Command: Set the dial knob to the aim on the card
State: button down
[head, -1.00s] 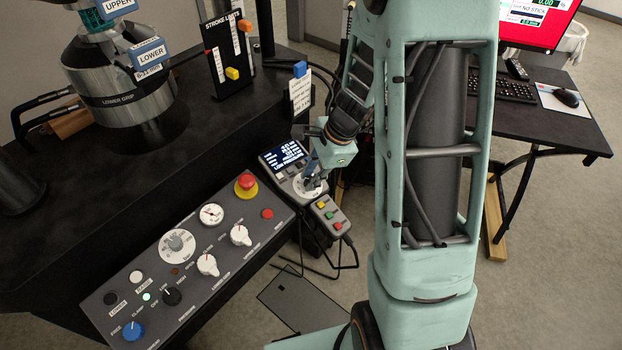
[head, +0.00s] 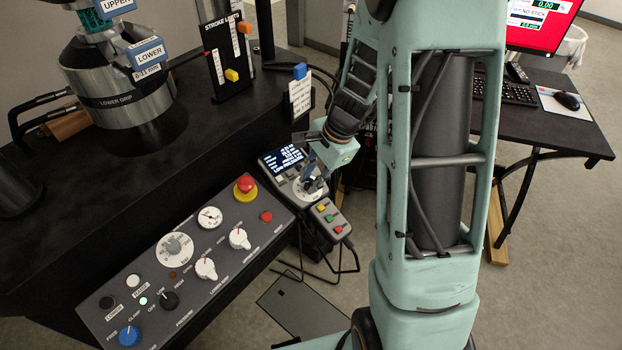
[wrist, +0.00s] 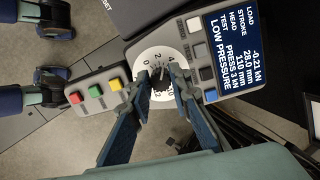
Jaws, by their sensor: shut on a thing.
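The dial knob (wrist: 162,74) sits on a white numbered dial plate (wrist: 156,55) of a small grey control box. The plate also shows in the head view (head: 302,194), partly behind my gripper. My gripper (wrist: 162,70) is shut on the knob, one finger on each side; it also shows in the head view (head: 314,182). The fingers hide much of the knob, and its pointer reading cannot be told. A white card (head: 300,94) with a blue clip stands behind the box; its writing is too small to read.
The box's screen (wrist: 236,52) reads load -0.21 kN, stroke 28.0 mm, low pressure. A button pendant (wrist: 95,92) with red, green and yellow buttons lies beside the dial. A larger panel (head: 190,262) with knobs and a red stop button (head: 246,184) is at the left.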

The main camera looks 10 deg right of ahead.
jog(key=c, duration=1.8)
grip_release()
jog(key=shift+o, duration=0.2)
jog(key=v, duration=1.2)
